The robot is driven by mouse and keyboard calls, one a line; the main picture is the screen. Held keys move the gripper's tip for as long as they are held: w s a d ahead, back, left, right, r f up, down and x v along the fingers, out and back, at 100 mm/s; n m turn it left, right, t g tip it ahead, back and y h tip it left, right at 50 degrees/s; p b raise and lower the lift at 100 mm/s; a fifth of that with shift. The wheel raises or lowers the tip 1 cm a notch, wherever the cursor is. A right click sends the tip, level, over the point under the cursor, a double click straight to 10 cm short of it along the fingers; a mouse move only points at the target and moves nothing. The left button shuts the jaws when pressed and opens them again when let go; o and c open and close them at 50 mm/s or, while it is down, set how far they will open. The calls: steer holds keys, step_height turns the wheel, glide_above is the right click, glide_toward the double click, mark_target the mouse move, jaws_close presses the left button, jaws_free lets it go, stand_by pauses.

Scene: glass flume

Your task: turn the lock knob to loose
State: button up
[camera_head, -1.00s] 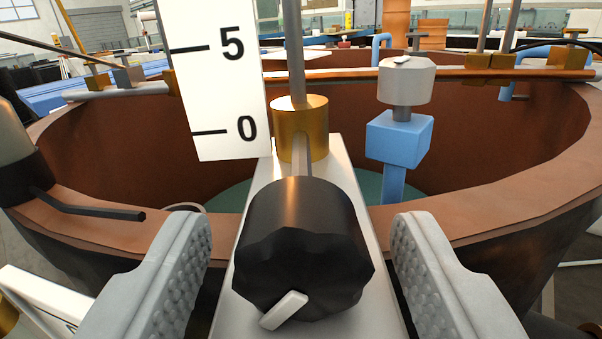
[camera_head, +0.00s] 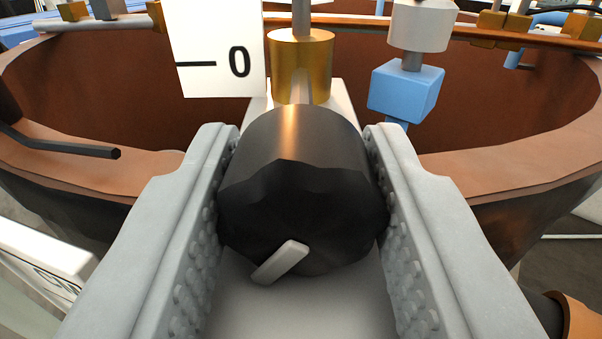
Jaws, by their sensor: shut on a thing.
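The lock knob (camera_head: 300,190) is black and faceted, with a white pointer mark (camera_head: 281,262) on its front face. The mark slants from upper right to lower left. The knob sits on a pale bracket (camera_head: 343,97), in front of a brass collar (camera_head: 300,62) that holds an upright rod. My gripper (camera_head: 302,215) has one grey, studded finger on each side of the knob, and both touch its sides. It is shut on the knob. The knob's back is hidden.
A white scale plate (camera_head: 212,45) marked 0 hangs left of the collar. A blue block with a white knob (camera_head: 405,90) stands to the right. The brown round tank rim (camera_head: 510,175) curves behind. A dark bent rod (camera_head: 60,147) juts in at left.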

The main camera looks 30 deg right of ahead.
steer(key=shift+n, duration=0.4)
steer(key=o, duration=1)
steer(key=v, duration=1.7)
steer(key=shift+s+a, duration=0.15)
steer(key=shift+a, duration=0.05)
